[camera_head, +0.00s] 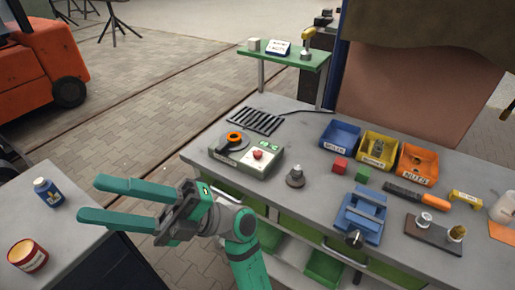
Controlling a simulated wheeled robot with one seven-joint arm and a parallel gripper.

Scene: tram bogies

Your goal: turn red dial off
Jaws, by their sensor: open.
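A red dial (258,154) sits on the top face of a grey-green control box (247,162) on the grey workbench, near its left end. Which way the dial is turned is too small to tell. A round black piece with an orange ring (234,138) is on the left part of the same box, and a small green label is behind the dial. My gripper (89,200) is open and empty, in the lower left of the picture. Its two long green fingers point left, away from the box. Nothing touches the dial.
A black grille (256,121) lies behind the box, and a dark conical piece (295,177) stands right of it. A blue vise (361,217) and several coloured bins are further right. A left table (80,215) holds a blue bottle (48,192) and a red can (28,256).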

